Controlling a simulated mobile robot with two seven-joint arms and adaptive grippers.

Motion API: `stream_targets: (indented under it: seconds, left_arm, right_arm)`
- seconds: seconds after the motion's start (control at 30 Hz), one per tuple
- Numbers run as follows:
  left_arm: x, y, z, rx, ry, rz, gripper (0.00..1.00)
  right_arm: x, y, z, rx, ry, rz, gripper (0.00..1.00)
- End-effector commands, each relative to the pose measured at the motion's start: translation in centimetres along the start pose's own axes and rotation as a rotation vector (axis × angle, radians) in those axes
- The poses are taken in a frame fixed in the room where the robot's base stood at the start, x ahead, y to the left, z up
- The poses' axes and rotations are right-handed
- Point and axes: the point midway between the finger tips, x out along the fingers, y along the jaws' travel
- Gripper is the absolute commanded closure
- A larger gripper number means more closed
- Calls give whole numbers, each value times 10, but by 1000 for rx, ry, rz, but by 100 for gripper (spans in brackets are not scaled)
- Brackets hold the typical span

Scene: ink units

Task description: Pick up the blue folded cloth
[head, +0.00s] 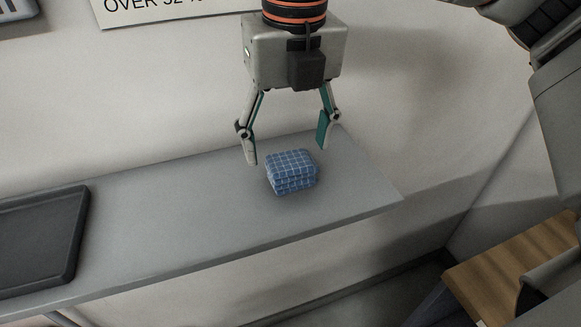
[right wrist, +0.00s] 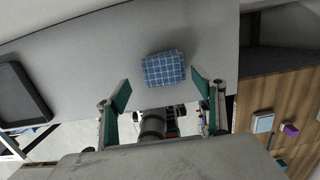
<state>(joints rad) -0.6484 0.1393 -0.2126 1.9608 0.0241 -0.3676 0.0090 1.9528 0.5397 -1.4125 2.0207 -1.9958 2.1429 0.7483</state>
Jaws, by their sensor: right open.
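The blue folded cloth (head: 291,172) has a white check pattern and lies in a neat stack on the grey shelf table (head: 190,215), towards its right end. My right gripper (head: 286,155) is open and empty, pointing down, with its fingers spread above and around the far side of the cloth in the head view. In the right wrist view, the cloth (right wrist: 163,69) lies ahead of and between the two open fingers (right wrist: 160,85). I see no contact between fingers and cloth. My left gripper is not in view.
A dark tray (head: 38,240) lies on the left of the table; it also shows in the right wrist view (right wrist: 20,92). A wooden cabinet top (head: 510,265) stands lower right. A white wall rises behind the table. The table between tray and cloth is clear.

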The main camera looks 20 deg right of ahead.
Motion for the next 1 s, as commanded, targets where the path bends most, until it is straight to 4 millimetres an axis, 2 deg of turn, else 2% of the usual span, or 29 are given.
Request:
stream_targets:
  seconds: [0.33,0.67,0.8,0.83,1.0]
  left_arm:
    - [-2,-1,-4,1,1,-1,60]
    - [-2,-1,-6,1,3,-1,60]
    - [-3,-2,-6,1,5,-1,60]
    - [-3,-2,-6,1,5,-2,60]
    - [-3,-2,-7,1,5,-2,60]
  right_arm:
    - [45,-5,1,-1,2,1,32]
    - [52,-5,1,0,1,2,32]
    - [52,-5,1,-1,1,2,68]
    - [52,-5,1,-1,1,2,73]
    - [52,-5,1,-1,1,2,73]
